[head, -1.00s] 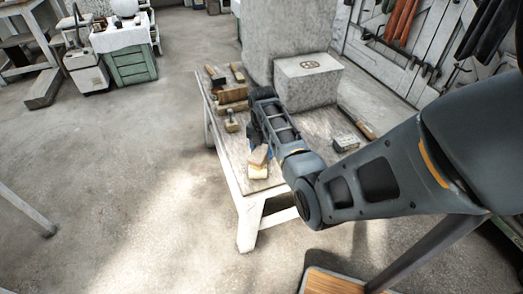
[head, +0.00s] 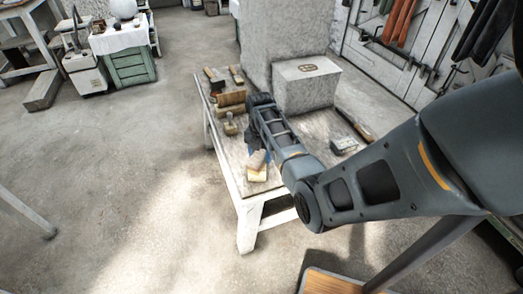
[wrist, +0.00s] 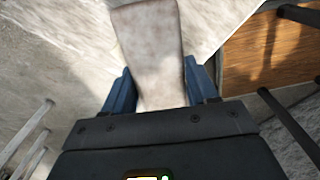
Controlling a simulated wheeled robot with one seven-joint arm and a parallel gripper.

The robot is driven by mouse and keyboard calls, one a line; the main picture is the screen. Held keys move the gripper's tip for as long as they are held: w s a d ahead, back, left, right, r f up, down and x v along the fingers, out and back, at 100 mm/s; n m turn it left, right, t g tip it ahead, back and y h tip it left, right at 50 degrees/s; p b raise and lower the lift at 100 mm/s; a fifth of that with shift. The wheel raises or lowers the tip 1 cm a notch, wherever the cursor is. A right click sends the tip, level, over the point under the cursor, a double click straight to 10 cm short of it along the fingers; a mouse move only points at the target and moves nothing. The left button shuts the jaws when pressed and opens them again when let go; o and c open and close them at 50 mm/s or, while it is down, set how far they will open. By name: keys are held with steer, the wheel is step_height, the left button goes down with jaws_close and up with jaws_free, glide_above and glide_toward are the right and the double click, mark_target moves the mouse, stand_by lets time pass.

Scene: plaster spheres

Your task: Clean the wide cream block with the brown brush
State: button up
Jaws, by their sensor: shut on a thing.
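My gripper (wrist: 158,88) is shut on a mottled pale-brown piece, which I take to be the brown brush (wrist: 155,45); it fills the space between the blue fingers. In the head view the brown brush (head: 258,158) shows below the fingers, tilted, near the table's front corner. The cream block (head: 257,175) lies on the table right under its lower end. The two look to be touching or nearly so, but I cannot tell which. My arm hides part of the tabletop.
The worn white table (head: 243,188) holds several wooden tools (head: 231,98) at its left back. A large speckled stone block (head: 306,88) stands behind my gripper. The floor left of the table is clear.

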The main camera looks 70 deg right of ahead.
steer(key=shift+a+p, duration=0.7)
steer(key=shift+a, duration=0.35)
steer(key=shift+d+f, duration=0.1)
steer(key=shift+d, duration=0.4)
steer(key=shift+s+d+b, duration=0.1)
steer(key=shift+d+b, duration=0.7)
steer(key=shift+d, duration=0.9)
